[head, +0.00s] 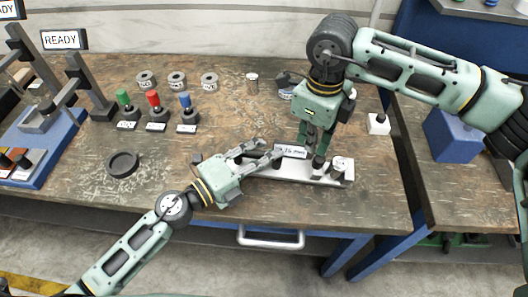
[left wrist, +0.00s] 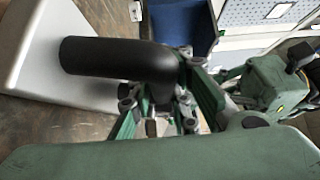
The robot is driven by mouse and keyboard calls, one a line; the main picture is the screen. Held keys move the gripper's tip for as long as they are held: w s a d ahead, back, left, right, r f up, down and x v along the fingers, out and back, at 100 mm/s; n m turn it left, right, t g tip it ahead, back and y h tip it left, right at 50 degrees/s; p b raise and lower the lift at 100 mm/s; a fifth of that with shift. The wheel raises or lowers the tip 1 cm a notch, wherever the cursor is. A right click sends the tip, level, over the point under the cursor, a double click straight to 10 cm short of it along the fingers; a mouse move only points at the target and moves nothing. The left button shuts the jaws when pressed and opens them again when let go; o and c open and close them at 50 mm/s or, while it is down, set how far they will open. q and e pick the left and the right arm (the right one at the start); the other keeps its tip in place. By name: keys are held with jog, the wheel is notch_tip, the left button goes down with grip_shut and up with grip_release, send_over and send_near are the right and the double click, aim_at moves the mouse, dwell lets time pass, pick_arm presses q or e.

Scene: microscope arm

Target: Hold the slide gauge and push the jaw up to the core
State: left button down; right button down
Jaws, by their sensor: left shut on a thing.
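The slide gauge (head: 300,172), a pale metal bar with a small label plate (head: 291,151), lies on the wooden bench at centre right. A pale round core (head: 342,165) with pinkish marks stands at its right end. My left gripper (head: 272,154) is shut at the gauge's left part. In the left wrist view a black bent handle (left wrist: 110,57) runs from a metal plate (left wrist: 45,60) to my fingers. My right gripper (head: 313,150) points down over the gauge, between label plate and core; whether its fingers close on the jaw is hidden.
Several metal rings (head: 177,80) stand at the back, with green, red and blue handled tools (head: 154,103) before them. A black round dish (head: 123,164) lies at left. A white block (head: 378,124) and blue bin (head: 450,135) are at right. The bench front is clear.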

pick_arm(q)
jog(key=shift+d+r, duration=0.1)
jog(key=c, duration=1.5)
grip_release()
jog(key=shift+s, duration=0.1)
pick_arm(e)
jog(key=shift+r, duration=0.85)
pick_arm(q)
jog(key=v, duration=1.2)
